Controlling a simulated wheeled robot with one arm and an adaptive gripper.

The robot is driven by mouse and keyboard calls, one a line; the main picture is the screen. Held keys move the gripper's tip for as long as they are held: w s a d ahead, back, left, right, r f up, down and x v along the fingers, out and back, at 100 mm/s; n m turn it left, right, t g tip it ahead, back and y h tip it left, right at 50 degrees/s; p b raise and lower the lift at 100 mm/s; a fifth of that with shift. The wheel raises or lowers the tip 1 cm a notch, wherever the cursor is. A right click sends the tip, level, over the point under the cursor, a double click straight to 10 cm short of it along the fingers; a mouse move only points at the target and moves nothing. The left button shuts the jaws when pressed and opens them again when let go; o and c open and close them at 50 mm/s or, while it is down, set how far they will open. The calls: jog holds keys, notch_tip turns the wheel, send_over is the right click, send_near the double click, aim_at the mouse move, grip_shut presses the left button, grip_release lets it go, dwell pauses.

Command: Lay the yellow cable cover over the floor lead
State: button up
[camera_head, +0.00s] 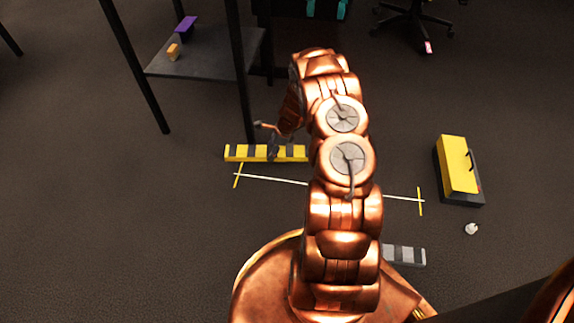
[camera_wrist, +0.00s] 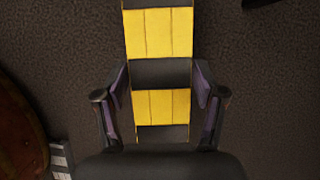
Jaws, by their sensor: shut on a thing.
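The yellow cable cover with black bands (camera_head: 237,152) lies crosswise beyond the floor lead in the head view, roughly along it and not over it. My gripper (camera_head: 273,148) is shut on the cover near its middle. In the wrist view the cover (camera_wrist: 160,32) runs up between the two fingers of my gripper (camera_wrist: 161,88), which press its sides. I cannot tell whether the cover touches the floor. The floor lead (camera_head: 275,180) is a thin white line between two yellow floor marks; my arm hides its middle.
A grey-and-white striped piece (camera_head: 405,255) lies on the near side. A yellow-topped case (camera_head: 457,165) and a crumpled white scrap (camera_head: 471,229) are at the right. A black-legged shelf (camera_head: 205,65) stands just beyond the cover, one leg close to it. Floor around the lead is clear.

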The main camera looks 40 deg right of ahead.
jog(key=m, duration=0.2)
send_over(284, 181)
jog(key=d, duration=0.1)
notch_tip(284, 181, down, 6)
jog(key=shift+t, duration=0.3)
jog(key=shift+s+f+b, duration=0.2)
jog(key=shift+f+b, duration=0.85)
jog(key=shift+f, duration=0.5)
jog(key=shift+s+f+b, duration=0.15)
jog(key=shift+f+b, duration=0.9)
jog(key=shift+f, duration=0.45)
jog(key=shift+p, duration=0.7)
jog(key=shift+f, duration=1.6)
jog(key=o, duration=1.5)
jog(key=shift+o, duration=0.2)
jog(key=v, duration=1.2)
jog(key=shift+a, duration=0.25)
